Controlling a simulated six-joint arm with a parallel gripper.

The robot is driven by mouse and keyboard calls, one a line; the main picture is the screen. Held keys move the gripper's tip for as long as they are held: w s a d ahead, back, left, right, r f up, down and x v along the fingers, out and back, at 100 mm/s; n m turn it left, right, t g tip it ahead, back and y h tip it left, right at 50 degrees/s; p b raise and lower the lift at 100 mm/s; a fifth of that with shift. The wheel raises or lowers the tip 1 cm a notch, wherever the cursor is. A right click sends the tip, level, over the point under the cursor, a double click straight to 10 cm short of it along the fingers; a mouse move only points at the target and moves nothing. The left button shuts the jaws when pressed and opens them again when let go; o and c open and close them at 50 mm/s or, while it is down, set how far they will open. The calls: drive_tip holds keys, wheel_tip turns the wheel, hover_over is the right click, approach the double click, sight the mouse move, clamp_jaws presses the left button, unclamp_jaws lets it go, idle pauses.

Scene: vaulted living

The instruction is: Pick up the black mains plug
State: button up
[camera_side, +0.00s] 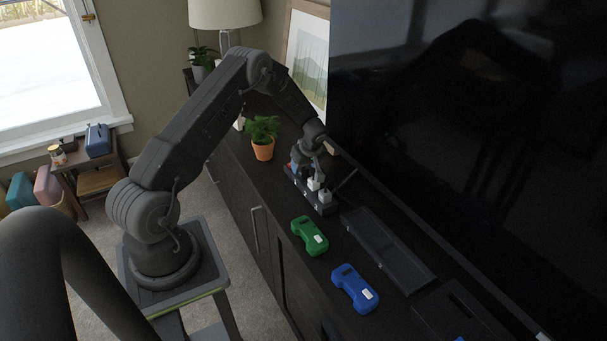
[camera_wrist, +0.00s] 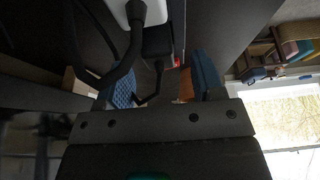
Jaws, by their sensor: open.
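A dark power strip (camera_side: 312,203) lies on the black cabinet in the side view, with white plugs (camera_side: 325,197) standing in it. My gripper (camera_side: 305,162) is above the far end of the strip, pointing down. The black mains plug (camera_wrist: 158,42) shows in the wrist view beside a white plug (camera_wrist: 148,12), with a black cable running from it. My gripper also shows there (camera_wrist: 163,75), its two blue-padded fingers spread apart, with the black plug ahead between their lines. I see no contact. In the side view the black plug is hard to tell from the dark gripper.
A potted plant (camera_side: 262,140) stands left of the gripper. A green device (camera_side: 310,236), a blue device (camera_side: 355,288) and a long dark tray (camera_side: 385,248) lie nearer on the cabinet. A large television (camera_side: 460,130) rises close behind the strip. Loose black cables surround the plugs.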

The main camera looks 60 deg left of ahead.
drive_tip(key=shift+x, duration=1.25)
drive_tip(key=c, duration=1)
